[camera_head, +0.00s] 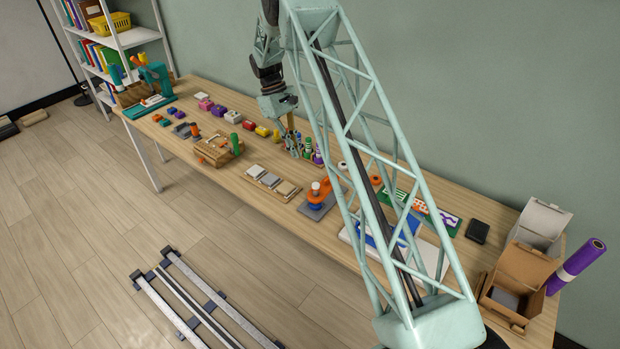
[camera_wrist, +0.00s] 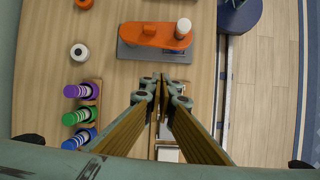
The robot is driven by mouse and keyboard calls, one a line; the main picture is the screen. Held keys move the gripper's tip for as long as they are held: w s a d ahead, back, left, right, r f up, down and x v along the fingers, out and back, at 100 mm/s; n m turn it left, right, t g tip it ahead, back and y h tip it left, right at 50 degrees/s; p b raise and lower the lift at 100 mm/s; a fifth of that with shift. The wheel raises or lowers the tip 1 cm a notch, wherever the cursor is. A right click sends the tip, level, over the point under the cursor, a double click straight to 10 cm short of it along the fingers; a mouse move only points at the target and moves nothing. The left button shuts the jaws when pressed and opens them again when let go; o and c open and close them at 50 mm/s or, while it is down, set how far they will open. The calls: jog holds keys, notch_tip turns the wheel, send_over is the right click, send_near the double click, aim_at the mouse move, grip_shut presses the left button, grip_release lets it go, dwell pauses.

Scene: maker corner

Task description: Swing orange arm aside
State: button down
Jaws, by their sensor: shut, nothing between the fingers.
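The orange arm (camera_head: 322,189) lies on a small grey base plate (camera_head: 313,212) near the middle of the table, partly behind my arm's lattice in the head view. In the wrist view the orange arm (camera_wrist: 150,36) lies across its grey plate (camera_wrist: 128,55), with a white knob (camera_wrist: 183,26) at its right end. My gripper (camera_wrist: 162,82) is shut and empty, its fingertips just below the plate in the picture and apart from the orange arm. In the head view my gripper (camera_head: 291,122) points down over the table, by the coloured bottles.
A rack of purple, green and blue bottles (camera_wrist: 80,116) stands left of my fingers in the wrist view. A white roll (camera_wrist: 78,50) is farther up. Flat tiles (camera_head: 272,180) lie beside the plate. Open cardboard boxes (camera_head: 522,266) stand at the table's right end.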

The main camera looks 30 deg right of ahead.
aim_at(324, 186)
jog(key=shift+w+d+f, duration=0.1)
jog(key=shift+f, duration=0.1)
jog(key=shift+f, duration=0.15)
dwell(0.3)
jog(key=x, duration=1)
jog(key=shift+s+d+p, duration=0.15)
jog(key=shift+s+d, duration=0.2)
jog(key=shift+s, duration=0.6)
jog(key=shift+s+d+p, duration=0.15)
jog(key=shift+s+d, duration=0.15)
jog(key=shift+s, duration=0.6)
